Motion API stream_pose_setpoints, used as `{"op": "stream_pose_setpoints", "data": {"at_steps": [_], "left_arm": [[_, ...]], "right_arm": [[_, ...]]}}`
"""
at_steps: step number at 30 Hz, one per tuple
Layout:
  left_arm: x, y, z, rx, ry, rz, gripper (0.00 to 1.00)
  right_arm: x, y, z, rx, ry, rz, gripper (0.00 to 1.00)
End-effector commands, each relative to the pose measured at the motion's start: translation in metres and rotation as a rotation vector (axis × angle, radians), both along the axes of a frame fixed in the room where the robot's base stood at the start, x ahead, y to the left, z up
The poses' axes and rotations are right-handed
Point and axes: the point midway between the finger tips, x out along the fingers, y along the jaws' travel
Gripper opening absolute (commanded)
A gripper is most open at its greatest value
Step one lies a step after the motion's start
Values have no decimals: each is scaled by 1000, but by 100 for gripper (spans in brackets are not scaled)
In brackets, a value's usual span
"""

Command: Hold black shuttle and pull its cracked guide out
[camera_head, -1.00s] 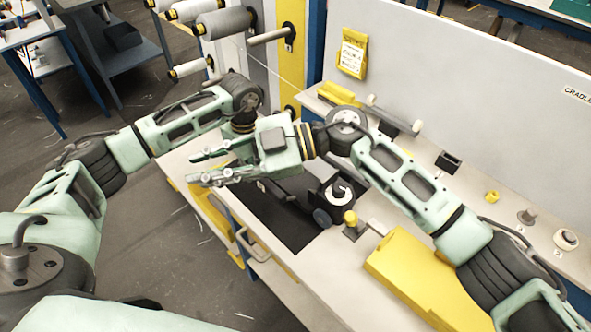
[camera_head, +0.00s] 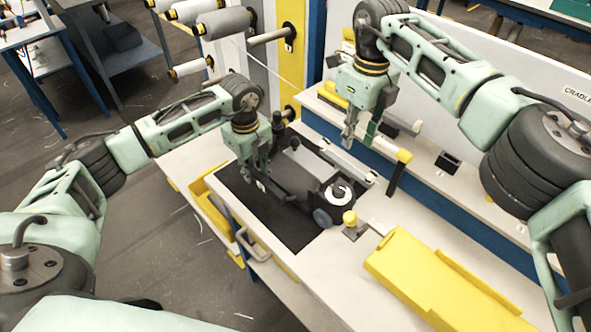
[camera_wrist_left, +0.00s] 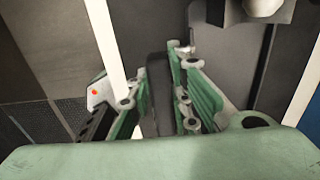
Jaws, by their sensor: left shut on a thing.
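The black shuttle (camera_head: 292,187) lies on the dark mat, with a round reel and a grey wheel at its right end. My left gripper (camera_head: 262,178) points down at the shuttle's left part and is shut on it. In the left wrist view the fingers close on a black bar (camera_wrist_left: 158,90) of it. My right gripper (camera_head: 360,138) hangs above the back edge of the bench, apart from the shuttle. Its fingers look spread, with nothing clearly between them. I cannot make out the cracked guide or any crack.
A yellow-knobbed post (camera_head: 350,219) stands near the reel. A yellow tray (camera_head: 425,275) lies at the front right. A small black block (camera_head: 447,162) is on the back shelf. Thread spools (camera_head: 225,22) hang behind.

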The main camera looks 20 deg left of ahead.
Motion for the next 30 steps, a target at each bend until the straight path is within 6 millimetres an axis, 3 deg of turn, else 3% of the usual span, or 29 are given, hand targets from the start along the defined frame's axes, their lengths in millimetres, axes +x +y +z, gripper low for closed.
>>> {"op": "stream_pose_setpoints", "data": {"at_steps": [4, 8, 30], "left_arm": [[-1, 0, -1, 0, 3, -2, 0], [-1, -1, -1, 0, 3, -2, 0], [-1, -1, -1, 0, 3, -2, 0]], "right_arm": [[8, -9, 5, -32, -24, 43, 22], [9, -11, -4, -36, -25, 50, 22], [8, -10, -103, -32, -23, 47, 22]]}}
